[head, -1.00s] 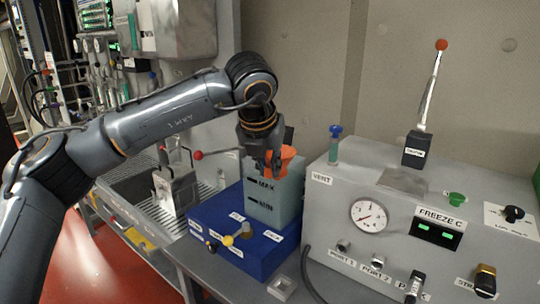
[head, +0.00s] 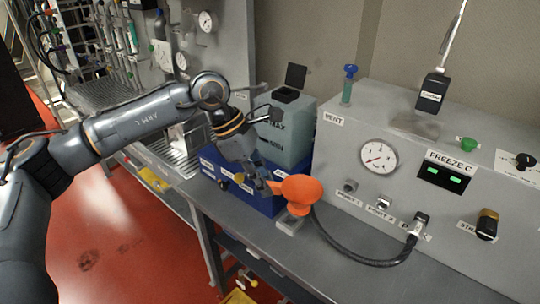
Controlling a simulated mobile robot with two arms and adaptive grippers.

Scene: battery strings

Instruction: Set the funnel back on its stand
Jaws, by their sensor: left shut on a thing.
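A small pale square piece (head: 290,224), which looks like the stand, is on the bench just below the funnel. The funnel hides part of it, and I cannot tell whether they touch. My right gripper is not in view.
A grey-green tank (head: 286,130) with an open dark lid (head: 296,76) stands on the blue box (head: 262,200). A black hose (head: 350,254) curves over the bench to the grey control panel (head: 400,182). The bench front (head: 262,245) has free room.

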